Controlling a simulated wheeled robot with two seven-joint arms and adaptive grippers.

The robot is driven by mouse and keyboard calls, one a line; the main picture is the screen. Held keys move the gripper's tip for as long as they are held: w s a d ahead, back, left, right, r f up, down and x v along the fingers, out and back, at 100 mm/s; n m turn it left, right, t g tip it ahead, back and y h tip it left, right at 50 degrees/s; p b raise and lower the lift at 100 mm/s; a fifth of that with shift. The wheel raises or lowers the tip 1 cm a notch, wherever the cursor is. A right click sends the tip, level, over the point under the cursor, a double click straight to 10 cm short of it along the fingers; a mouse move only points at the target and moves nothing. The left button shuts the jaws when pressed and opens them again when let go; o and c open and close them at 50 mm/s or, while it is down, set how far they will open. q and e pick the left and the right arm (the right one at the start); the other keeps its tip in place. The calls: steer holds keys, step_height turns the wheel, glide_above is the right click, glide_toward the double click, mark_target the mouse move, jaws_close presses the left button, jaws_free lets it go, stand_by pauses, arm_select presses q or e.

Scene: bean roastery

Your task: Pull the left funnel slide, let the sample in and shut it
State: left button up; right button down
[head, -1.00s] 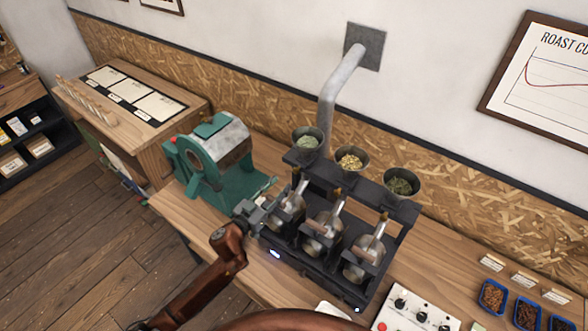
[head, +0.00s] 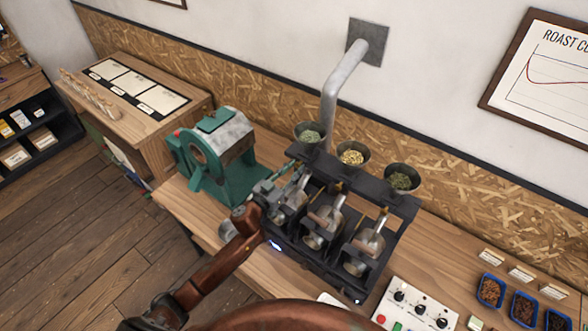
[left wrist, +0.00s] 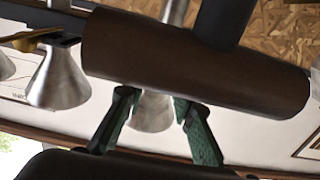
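The left funnel (head: 308,134), holding pale green beans, stands on the black rack above the left small roaster (head: 291,204). Its slide is hidden behind my gripper in the head view. My left gripper (head: 280,187) is at the left roaster, just below and in front of the left funnel. In the left wrist view its two green-padded fingers (left wrist: 158,118) are apart, with a metal funnel cone (left wrist: 153,112) showing between and beyond them. A dark brown cylinder (left wrist: 190,60) crosses close in front and covers part of this. My right gripper is not in view.
Two more funnels, the middle (head: 352,154) and right (head: 402,178), stand over matching roasters with wooden handles. A green roaster (head: 218,155) is close on the left. A control box (head: 415,310) and blue bean trays (head: 491,291) lie to the right.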

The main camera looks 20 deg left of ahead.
arm_select(q)
jaws_close()
stand_by(0.3)
steer(key=p+v, duration=0.1)
steer(key=v, duration=0.2)
steer(key=shift+s+a, duration=0.1)
steer(key=shift+s, duration=0.1)
steer(key=shift+o, duration=1.9)
jaws_free()
steer(key=v, duration=1.2)
